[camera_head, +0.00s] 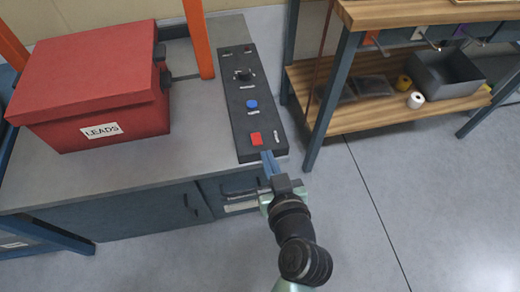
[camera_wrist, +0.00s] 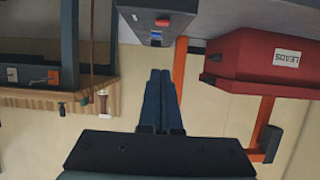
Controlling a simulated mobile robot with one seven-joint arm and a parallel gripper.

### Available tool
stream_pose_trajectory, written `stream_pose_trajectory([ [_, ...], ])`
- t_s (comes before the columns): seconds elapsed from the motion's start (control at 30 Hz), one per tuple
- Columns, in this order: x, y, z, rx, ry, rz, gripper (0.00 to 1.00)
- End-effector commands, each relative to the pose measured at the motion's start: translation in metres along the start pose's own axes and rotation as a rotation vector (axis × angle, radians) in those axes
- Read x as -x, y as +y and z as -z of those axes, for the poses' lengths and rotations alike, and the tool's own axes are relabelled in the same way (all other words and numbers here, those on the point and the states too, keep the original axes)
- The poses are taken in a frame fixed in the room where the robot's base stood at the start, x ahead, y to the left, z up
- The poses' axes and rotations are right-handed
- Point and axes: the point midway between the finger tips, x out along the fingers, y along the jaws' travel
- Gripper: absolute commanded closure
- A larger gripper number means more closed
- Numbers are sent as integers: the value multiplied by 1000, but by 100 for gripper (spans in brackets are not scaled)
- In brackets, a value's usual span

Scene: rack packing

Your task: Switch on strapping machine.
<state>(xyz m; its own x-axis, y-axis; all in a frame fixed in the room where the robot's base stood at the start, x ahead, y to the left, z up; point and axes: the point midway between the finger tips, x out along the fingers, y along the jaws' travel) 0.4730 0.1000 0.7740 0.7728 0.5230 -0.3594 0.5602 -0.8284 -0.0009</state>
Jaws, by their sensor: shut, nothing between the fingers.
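A black control panel (camera_head: 247,122) lies along the right edge of the grey counter in the head view. Contact cannot be told. In the wrist view, the shut fingers (camera_wrist: 161,78) point toward the panel (camera_wrist: 150,26), where a red part (camera_wrist: 163,22) shows.
A red box marked LEADS (camera_head: 100,85) sits on the counter (camera_head: 190,130), left of the panel. An orange post (camera_head: 198,40) rises between them. A wooden workbench (camera_head: 400,12) with a lower shelf stands to the right. Floor in front is clear.

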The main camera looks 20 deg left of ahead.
Motion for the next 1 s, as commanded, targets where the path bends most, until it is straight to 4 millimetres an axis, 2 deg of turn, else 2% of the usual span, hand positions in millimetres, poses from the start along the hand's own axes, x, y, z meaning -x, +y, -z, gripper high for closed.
stream_pose_trajectory([
  [0.3,0,0,1,1,0,0,100],
  [0.43,-8,0,1,0,1,1,100],
  [0.57,-28,0,2,2,2,2,100],
  [0.93,-105,0,1,3,1,1,100],
  [1.0,-105,0,-18,-2,-4,0,100],
])
